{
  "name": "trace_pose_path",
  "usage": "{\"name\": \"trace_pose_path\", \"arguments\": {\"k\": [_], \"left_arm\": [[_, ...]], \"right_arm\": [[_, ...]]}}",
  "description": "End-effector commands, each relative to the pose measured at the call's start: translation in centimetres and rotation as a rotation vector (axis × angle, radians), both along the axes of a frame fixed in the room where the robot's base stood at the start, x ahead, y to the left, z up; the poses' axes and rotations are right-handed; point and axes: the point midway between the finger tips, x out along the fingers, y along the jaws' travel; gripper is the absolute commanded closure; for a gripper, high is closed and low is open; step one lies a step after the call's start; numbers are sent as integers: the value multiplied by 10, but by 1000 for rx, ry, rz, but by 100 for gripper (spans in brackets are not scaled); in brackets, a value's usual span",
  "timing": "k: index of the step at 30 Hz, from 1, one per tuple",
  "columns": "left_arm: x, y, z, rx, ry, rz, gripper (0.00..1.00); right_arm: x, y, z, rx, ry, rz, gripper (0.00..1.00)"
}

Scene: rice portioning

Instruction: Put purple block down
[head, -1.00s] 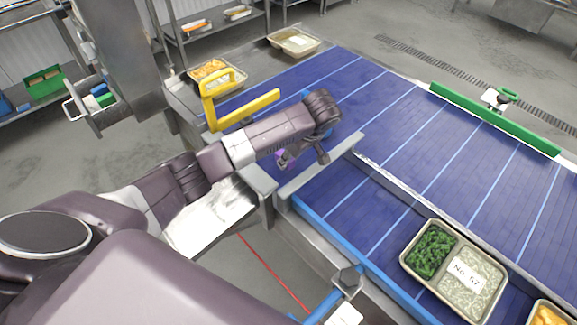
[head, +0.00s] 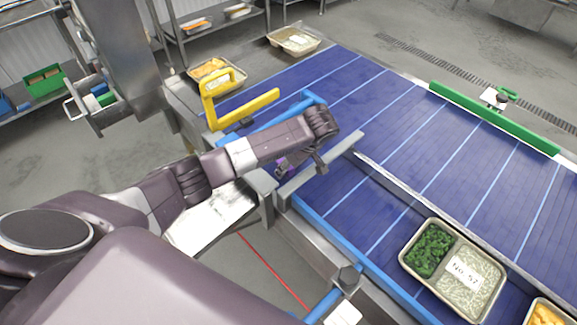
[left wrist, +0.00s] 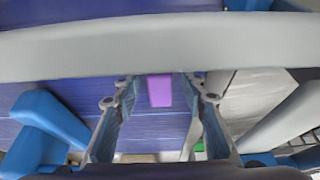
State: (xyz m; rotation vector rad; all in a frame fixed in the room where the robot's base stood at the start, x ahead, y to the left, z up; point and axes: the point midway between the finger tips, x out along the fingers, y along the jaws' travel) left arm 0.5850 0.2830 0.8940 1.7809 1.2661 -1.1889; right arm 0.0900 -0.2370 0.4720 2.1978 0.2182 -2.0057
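The purple block (left wrist: 160,90) sits between the fingers of my left gripper (left wrist: 161,82) in the left wrist view, with a narrow gap on each side, so the gripper looks open around it. In the head view my left gripper (head: 291,170) is low beside the grey metal bar at the near edge of the blue conveyor, and a bit of the purple block (head: 282,164) shows by the fingers, mostly hidden. I cannot tell what the block rests on. My right gripper is not in view.
A grey bar (left wrist: 150,45) crosses close to the block. A yellow handle frame (head: 245,112) and blue rail stand left of my forearm. A tray of greens and rice (head: 408,246) lies at the lower right. The middle of the belt (head: 440,160) is clear.

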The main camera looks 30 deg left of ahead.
Motion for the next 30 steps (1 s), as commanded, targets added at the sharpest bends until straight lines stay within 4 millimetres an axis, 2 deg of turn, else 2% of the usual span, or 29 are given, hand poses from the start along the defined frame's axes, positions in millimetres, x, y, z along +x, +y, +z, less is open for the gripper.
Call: {"name": "trace_pose_path", "arguments": {"k": [5, 8, 18, 20, 24, 30], "left_arm": [[0, -1, 5, -1, -2, -1, 62], [0, -7, 17, -2, -4, -2, 62], [-10, -35, 86, -4, -5, -2, 62], [-12, -36, 101, 2, -2, 0, 62], [-13, -41, 111, 1, -1, 0, 62], [-15, -43, 114, 0, 1, 0, 62]], "right_arm": [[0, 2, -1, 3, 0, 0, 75], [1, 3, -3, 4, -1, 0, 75], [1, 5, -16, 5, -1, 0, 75], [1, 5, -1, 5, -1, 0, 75], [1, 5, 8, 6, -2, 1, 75], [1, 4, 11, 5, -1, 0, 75]]}}
